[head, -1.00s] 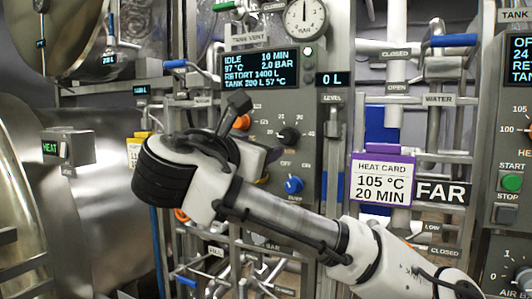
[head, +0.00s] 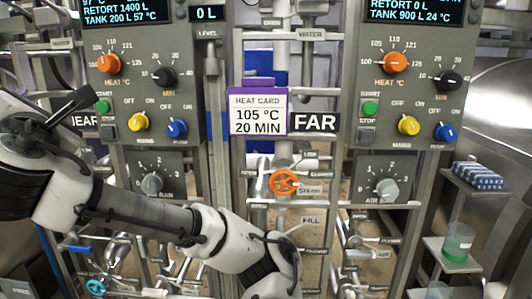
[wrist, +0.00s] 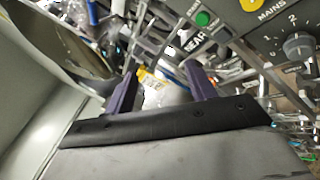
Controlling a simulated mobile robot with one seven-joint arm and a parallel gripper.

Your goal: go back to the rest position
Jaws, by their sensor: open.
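My gripper (wrist: 160,92) shows in the wrist view with its two purple fingers apart and nothing between them. Beyond the fingers are blurred pipes and a yellow-edged label. In the head view my arm crosses the lower left, in front of the left control panel; its gripper end is out of that picture. The left panel (head: 127,88) carries an orange heat dial (head: 108,63), a yellow knob (head: 138,121) and a blue knob (head: 176,128). In the wrist view a green button (wrist: 203,18) and a grey dial (wrist: 297,46) lie at the upper right.
A heat card (head: 258,112) reading 105 °C, 20 MIN hangs beside the FAR sign (head: 314,122). An orange valve wheel (head: 284,183) sits below. The right control panel (head: 425,100) stands beyond. A shelf at the right holds a clear container (head: 458,240). Pipes crowd the lower middle.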

